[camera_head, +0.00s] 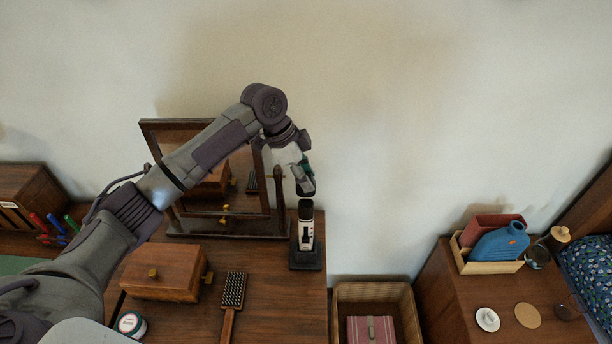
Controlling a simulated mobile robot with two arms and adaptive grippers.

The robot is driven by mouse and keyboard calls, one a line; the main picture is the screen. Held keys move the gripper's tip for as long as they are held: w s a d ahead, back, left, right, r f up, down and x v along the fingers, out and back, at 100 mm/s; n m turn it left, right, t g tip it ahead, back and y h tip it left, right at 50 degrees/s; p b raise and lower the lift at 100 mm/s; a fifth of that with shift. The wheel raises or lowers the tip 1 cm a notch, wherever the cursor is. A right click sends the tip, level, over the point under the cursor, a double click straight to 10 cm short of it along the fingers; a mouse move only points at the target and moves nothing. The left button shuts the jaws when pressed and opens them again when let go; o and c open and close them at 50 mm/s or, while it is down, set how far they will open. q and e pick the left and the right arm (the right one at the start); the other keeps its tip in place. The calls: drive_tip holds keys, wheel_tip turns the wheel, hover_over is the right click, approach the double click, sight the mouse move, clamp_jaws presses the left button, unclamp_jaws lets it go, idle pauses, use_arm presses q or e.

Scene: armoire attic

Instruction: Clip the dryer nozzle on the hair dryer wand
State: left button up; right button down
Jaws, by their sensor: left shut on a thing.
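The hair dryer wand (306,229), black and white, stands upright on a dark square base at the right edge of the wooden dresser. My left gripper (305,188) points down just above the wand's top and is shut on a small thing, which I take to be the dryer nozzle. The fingers mostly hide it, so its shape is unclear. I cannot tell whether it touches the wand's top. My right gripper is not in view.
A framed mirror (146,129) stands behind the wand. A wooden box (160,274), a hairbrush (233,291) and a small round jar (130,323) sit on the dresser (275,310). A wicker basket (345,292) is right of it, then a cabinet (455,300) with a blue bottle (499,243).

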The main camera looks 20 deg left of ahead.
sight(312, 204)
use_arm(q)
drive_tip(key=shift+w+p, duration=0.1)
drive_tip(key=shift+p, duration=0.4)
drive_tip(key=shift+f+b, duration=0.45)
drive_tip(key=shift+f, duration=0.35)
drive_tip(key=shift+f+b, duration=0.4)
drive_tip(key=shift+f, duration=1)
drive_tip(key=shift+f, duration=0.2)
drive_tip(key=shift+p, duration=0.6)
drive_tip(key=shift+f, duration=0.85)
idle(1.3)
drive_tip(key=o, duration=1.1)
